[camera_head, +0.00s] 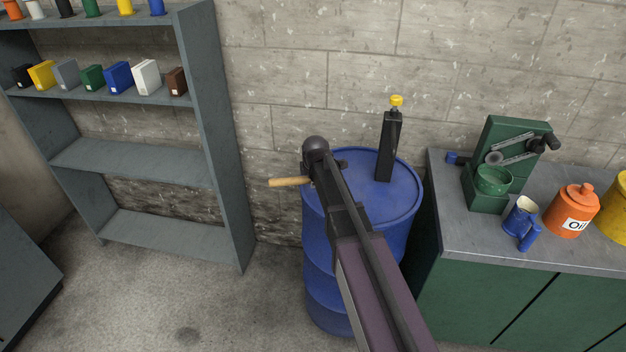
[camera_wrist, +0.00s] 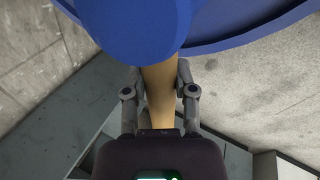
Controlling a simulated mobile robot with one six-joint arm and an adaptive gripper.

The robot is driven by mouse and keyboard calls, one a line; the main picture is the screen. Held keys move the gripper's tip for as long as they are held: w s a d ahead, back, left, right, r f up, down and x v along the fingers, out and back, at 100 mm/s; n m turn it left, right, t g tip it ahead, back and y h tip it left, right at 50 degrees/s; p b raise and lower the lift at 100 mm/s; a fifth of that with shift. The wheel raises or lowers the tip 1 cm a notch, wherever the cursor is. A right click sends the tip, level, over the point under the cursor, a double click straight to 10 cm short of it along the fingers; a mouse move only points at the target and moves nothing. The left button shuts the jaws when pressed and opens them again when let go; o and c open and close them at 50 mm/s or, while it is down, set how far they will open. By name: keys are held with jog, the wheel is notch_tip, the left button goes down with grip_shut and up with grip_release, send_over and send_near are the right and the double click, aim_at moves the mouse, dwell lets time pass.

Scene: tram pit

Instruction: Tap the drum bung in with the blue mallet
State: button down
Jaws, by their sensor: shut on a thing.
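My gripper (camera_wrist: 158,78) is shut on the wooden handle (camera_wrist: 157,95) of the blue mallet. In the wrist view the mallet's blue head (camera_wrist: 135,22) is close beyond the fingers. In the head view the pale handle (camera_head: 288,182) sticks out to the left of my gripper, over the drum's left edge. The mallet head is hidden there behind my arm. The blue drum (camera_head: 398,205) stands upright against the wall, and its rim shows in the wrist view (camera_wrist: 255,22). My arm covers part of the drum's lid. I cannot make out the bung in either view.
A tall black object with a yellow top (camera_head: 389,145) stands upright on the drum's lid, right of my gripper. A bench (camera_head: 455,215) on the right holds a green machine (camera_head: 490,195), a blue mug (camera_head: 519,215) and an orange oil container (camera_head: 572,212). Grey shelves (camera_head: 215,150) stand left.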

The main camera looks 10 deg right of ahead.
notch_tip(320, 180, down, 2)
jog(key=shift+f+b, duration=0.25)
jog(key=shift+b, duration=0.65)
jog(key=shift+r+p, duration=1.15)
jog(key=shift+r+p, duration=0.3)
jog(key=shift+f, duration=0.15)
jog(key=shift+f+b, duration=0.6)
jog(key=shift+b, duration=0.15)
jog(key=shift+r+p, duration=0.65)
jog(key=shift+f, duration=0.1)
